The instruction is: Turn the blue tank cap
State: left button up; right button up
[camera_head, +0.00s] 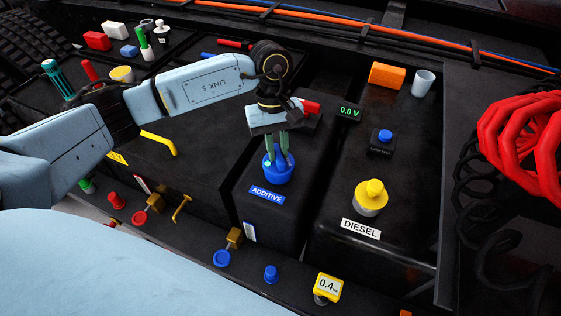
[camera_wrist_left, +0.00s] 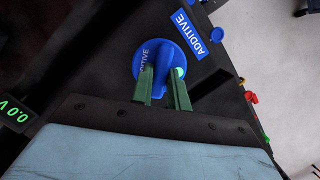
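The blue tank cap (camera_head: 279,172) sits on the black tank with the blue ADDITIVE label (camera_head: 267,195). It also shows in the left wrist view (camera_wrist_left: 152,54), with lettering on its top and a raised grip bar across it. My left gripper (camera_head: 278,158) points down at the cap from above. Its two green fingers (camera_wrist_left: 161,88) stand one on each side of the grip bar, close to it. Whether they press on the bar I cannot tell. My right gripper is not in view.
A yellow cap (camera_head: 371,194) stands on the DIESEL tank to the right. A small blue-topped device (camera_head: 382,142), an orange box (camera_head: 387,75) and a grey cup (camera_head: 423,83) are behind it. Red coils (camera_head: 525,135) hang at the right. Small valves line the front ledge.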

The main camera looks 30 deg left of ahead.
pick_arm(q)
jog(key=o, duration=0.5)
jog(key=shift+c, duration=0.2)
jog(key=b+v, duration=0.1)
jog(key=v, duration=1.2)
jog(key=shift+b, duration=0.4)
jog(key=shift+a+r, duration=0.1)
jog(key=shift+a, duration=0.05)
